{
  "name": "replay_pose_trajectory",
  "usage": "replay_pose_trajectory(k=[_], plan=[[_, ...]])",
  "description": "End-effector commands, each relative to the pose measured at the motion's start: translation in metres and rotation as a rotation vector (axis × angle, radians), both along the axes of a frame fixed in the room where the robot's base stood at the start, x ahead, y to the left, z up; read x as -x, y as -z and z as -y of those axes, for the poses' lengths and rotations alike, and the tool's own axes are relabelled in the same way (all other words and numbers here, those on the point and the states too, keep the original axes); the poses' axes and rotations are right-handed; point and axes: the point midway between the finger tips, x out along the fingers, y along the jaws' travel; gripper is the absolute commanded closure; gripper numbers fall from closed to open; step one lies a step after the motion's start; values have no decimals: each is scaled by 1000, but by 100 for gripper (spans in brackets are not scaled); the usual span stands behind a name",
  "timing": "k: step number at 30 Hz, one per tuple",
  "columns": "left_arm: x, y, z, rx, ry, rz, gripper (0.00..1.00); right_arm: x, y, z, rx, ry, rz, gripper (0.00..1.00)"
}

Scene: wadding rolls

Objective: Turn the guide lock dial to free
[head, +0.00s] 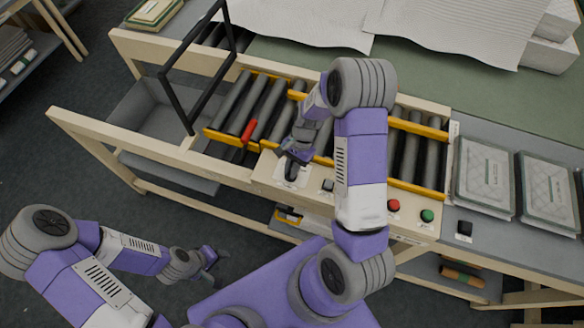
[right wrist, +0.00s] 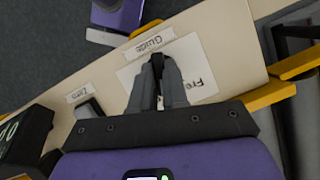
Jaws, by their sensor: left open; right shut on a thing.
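The guide lock dial (right wrist: 157,62) is a small dark knob on a white plate, seen in the right wrist view. A "Guide" label (right wrist: 149,43) lies beside the plate, and the plate carries partly covered lettering starting "Fre". My right gripper (right wrist: 157,80) is shut on the dial, its fingers on either side of it. In the head view my right gripper (head: 291,172) points down onto the cream panel, hiding most of the dial. Which way the dial points is hard to tell. My left gripper (head: 214,266) is open and empty, low at the left, away from the panel.
A black frame (head: 164,80) stands at the left.

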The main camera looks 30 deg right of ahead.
Motion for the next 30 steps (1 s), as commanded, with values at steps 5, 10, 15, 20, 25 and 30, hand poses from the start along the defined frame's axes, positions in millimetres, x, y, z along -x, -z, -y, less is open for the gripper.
replay_pose_trajectory(k=[5,10,15,20,25,30], plan=[[0,-1,0,0,0,0,57,-2,-1,0,1,-170,2,100],[0,0,0,0,0,0,57,-3,0,-1,1,-331,1,100],[0,1,0,0,0,0,57,-4,0,-2,2,-494,2,100],[0,3,0,0,0,0,57,-4,0,-3,2,-640,2,100],[0,5,0,0,0,0,57,-4,0,-3,2,-776,2,100],[0,6,0,0,0,0,57,-5,-1,-4,1,-882,3,100]])
